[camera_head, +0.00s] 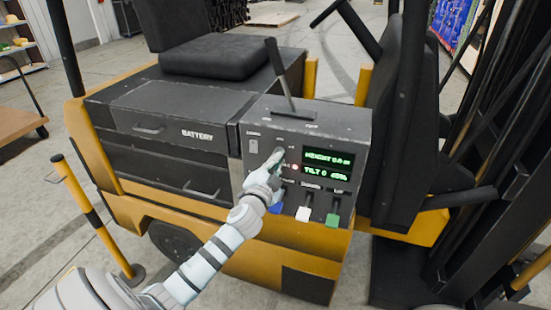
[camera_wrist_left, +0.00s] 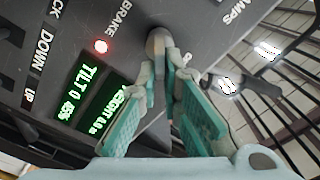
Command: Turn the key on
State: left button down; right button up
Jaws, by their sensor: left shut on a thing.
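The control panel (camera_head: 262,125) is a dark grey box on the yellow forklift. My left gripper (camera_head: 274,160) reaches its front face, just left of the lit display. In the left wrist view, my left gripper (camera_wrist_left: 163,65) has its teal-padded fingers closed together at the tips on the key. The key's grey, rounded switch part (camera_wrist_left: 157,41) shows just beyond the fingertips; the fingers hide the rest, and I cannot tell how far the key is turned. My right gripper is not in view.
A green display (camera_head: 328,164) reads height and tilt, with a red light (camera_head: 295,167) beside it. Blue, white (camera_head: 303,213) and green (camera_head: 332,220) levers sit below. A black lever (camera_head: 279,75) rises from the panel top. A yellow post (camera_head: 92,215) stands at left.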

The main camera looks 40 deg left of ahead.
pick_arm(q)
jog(key=shift+f+m, duration=0.1)
jog(key=shift+m, duration=0.7)
jog(key=c, duration=1.8)
grip_release()
jog(key=shift+o, duration=0.2)
jog(key=shift+d, duration=0.1)
jog(key=v, duration=1.2)
jog(key=shift+w, duration=0.1)
